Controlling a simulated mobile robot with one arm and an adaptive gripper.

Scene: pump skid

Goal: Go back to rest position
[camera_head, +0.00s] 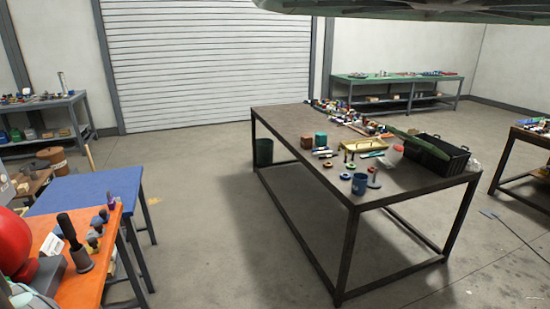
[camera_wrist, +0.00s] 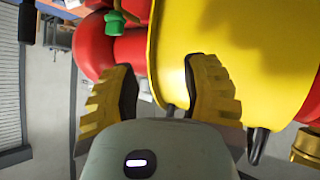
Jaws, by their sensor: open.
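My gripper (camera_wrist: 158,70) shows in the wrist view, with its two yellow and black fingers spread apart and nothing between them. A large yellow rounded body (camera_wrist: 235,45) fills the upper right just beyond the fingers. A red pipe part (camera_wrist: 95,48) lies beyond the left finger, and a small green fitting (camera_wrist: 115,22) is above it. I cannot tell whether the right finger touches the yellow body. My gripper is not in the head view.
An orange table (camera_head: 90,285) and a blue table (camera_head: 90,190) stand at left, with a red rounded object (camera_head: 14,240). The floor between is clear.

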